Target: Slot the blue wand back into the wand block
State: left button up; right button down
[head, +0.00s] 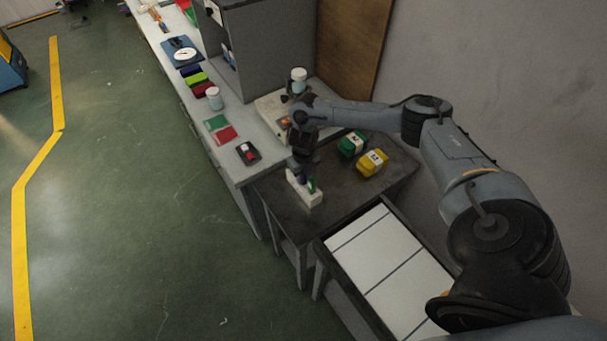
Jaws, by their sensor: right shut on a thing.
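The white block (307,195), which looks like the wand block, stands on the dark table near its left front edge. A small green piece (311,186) sticks up at its top. My right gripper (301,176) points down right over the block, at its back part. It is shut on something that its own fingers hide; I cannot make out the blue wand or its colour. I cannot tell whether the held thing touches the block. My left gripper is not in view.
A green pack (352,144) and a yellow pack (372,162) lie on the dark table behind the block. A white-panelled tray (378,262) stands in front. A long bench (236,166) with cloths, a black-red device (248,153) and jars runs to the back left.

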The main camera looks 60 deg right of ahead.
jog(key=shift+f, duration=0.15)
jog(key=c, duration=1.1)
grip_release()
jog(key=shift+o, duration=0.2)
notch_tip(320, 180, up, 6)
jog(key=shift+w+f+p, duration=0.1)
jog(key=shift+f+p, duration=0.05)
jog(key=shift+p, duration=0.15)
notch_tip(320, 180, up, 7)
jog(key=p, duration=0.3)
jog(key=shift+f+p, duration=0.2)
jog(key=shift+p, duration=0.1)
